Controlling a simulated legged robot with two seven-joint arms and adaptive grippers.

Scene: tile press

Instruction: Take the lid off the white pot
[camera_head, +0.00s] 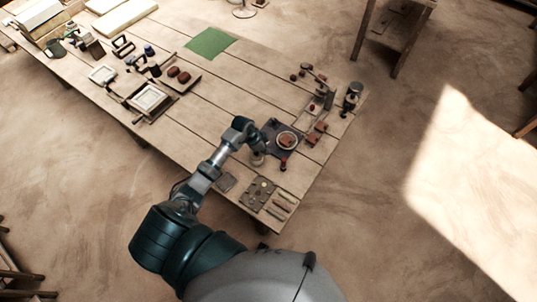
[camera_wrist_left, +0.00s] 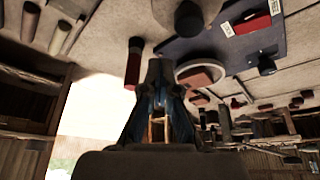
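A small pale pot (camera_head: 257,160) stands on the wooden table right by my left gripper (camera_head: 254,147), partly hidden by it. In the left wrist view, which is upside down, a pale round body (camera_wrist_left: 164,9) with a dark knob (camera_wrist_left: 188,19) shows at the top edge, cut off; it looks like this pot with its lid on. The fingers of my left gripper (camera_wrist_left: 160,70) come together at the tips and appear shut with nothing held. The knob is apart from the fingertips in the picture. My right gripper is not in view.
A dark plate (camera_head: 270,132) with a round white ring (camera_head: 287,140) around a reddish piece lies beside the pot. A red-handled tool (camera_wrist_left: 133,64) stands close to the fingers. A tool board (camera_head: 258,192) lies near the table's front corner. A green mat (camera_head: 210,42) lies farther back.

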